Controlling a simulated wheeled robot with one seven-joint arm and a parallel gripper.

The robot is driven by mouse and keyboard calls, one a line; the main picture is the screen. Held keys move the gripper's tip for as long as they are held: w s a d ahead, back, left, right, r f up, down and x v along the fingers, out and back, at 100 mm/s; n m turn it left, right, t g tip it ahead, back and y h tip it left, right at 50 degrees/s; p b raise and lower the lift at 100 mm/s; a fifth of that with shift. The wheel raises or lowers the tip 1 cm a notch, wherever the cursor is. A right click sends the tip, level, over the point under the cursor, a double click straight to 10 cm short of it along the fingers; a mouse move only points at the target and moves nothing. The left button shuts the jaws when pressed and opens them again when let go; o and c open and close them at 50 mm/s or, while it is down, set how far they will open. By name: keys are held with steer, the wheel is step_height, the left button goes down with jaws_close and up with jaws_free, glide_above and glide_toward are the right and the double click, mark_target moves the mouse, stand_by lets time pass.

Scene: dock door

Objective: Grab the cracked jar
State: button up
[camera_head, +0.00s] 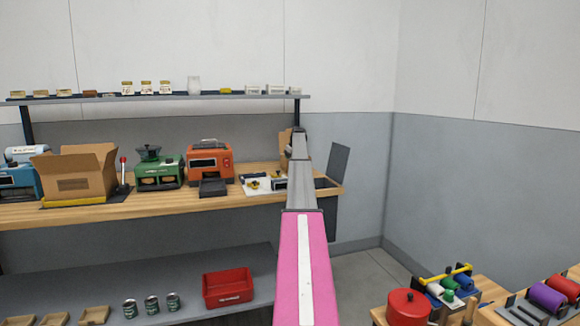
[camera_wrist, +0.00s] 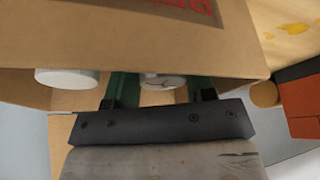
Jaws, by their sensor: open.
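In the wrist view, my gripper (camera_wrist: 162,90) reaches into an open cardboard box (camera_wrist: 110,40) with red print. Its two green fingers are apart. A round white jar top with thin dark lines like cracks (camera_wrist: 162,82) shows between the fingers, its lower part hidden. A second, plain white jar top (camera_wrist: 67,77) is to the left, outside the fingers. In the head view, my pink and grey arm stretches to the right end of the wooden bench, where a bit of the box (camera_head: 284,146) shows behind it. My gripper and the jars are hidden there.
The bench (camera_head: 70,212) also carries an orange machine (camera_head: 209,163), a green machine (camera_head: 157,172) and another open carton (camera_head: 75,172). A shelf (camera_head: 60,99) with small containers runs above. A red bin (camera_head: 228,289) sits below. A dark upright panel (camera_head: 339,162) stands right of my arm.

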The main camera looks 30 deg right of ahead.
steer(key=c, duration=0.6)
steer(key=shift+r, duration=0.1)
steer(key=shift+c, duration=0.2)
